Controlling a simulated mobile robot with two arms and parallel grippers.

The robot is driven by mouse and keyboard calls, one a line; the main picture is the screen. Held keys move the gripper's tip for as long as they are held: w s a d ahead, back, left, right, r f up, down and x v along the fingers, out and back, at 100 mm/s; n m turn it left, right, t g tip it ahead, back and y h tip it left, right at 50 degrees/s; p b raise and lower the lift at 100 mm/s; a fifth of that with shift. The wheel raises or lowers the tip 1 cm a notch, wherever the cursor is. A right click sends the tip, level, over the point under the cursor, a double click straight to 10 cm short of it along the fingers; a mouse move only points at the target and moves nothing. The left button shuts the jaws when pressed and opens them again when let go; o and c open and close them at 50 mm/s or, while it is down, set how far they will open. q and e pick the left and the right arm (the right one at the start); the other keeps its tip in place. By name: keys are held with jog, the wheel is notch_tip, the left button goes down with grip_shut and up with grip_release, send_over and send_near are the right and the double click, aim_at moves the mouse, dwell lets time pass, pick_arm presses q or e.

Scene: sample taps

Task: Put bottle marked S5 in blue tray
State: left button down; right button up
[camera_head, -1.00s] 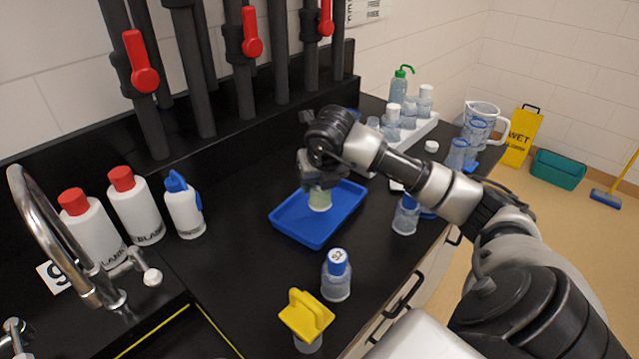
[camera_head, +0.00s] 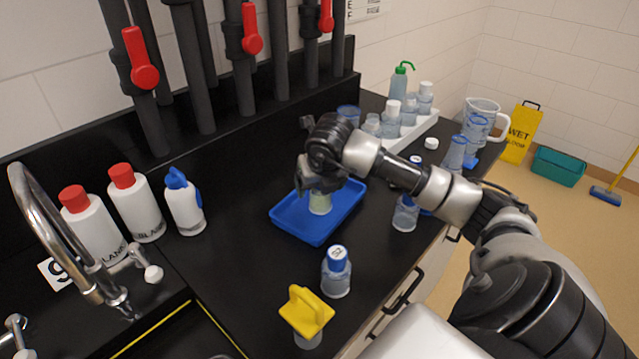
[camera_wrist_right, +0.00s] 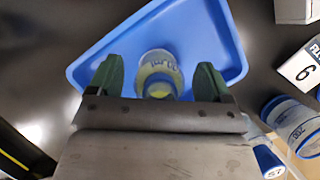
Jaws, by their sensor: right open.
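A small clear bottle with yellow-green contents (camera_head: 320,203) stands in the blue tray (camera_head: 283,224). In the right wrist view the bottle (camera_wrist_right: 158,70) is seen from above inside the tray (camera_wrist_right: 226,35); no S5 marking on it can be read. My right gripper (camera_head: 318,190) is just above the bottle. In the wrist view its two green fingers (camera_wrist_right: 158,80) are spread on either side of the bottle, apart from it. My left gripper is out of view.
A blue-capped bottle marked S2 (camera_head: 337,275) and a yellow-topped one (camera_head: 306,315) stand in front. A bottle marked S7 (camera_wrist_right: 268,160) is near my gripper's right. White bottles (camera_head: 138,205) stand left; a white rack (camera_head: 425,128) stands behind right.

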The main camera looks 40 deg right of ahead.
jog(key=shift+r, duration=0.4)
jog(key=v, duration=1.1)
jog(key=shift+s+b, duration=0.25)
jog(key=shift+b, duration=0.15)
jog(key=shift+a+r, duration=0.1)
jog(key=shift+r, duration=0.05)
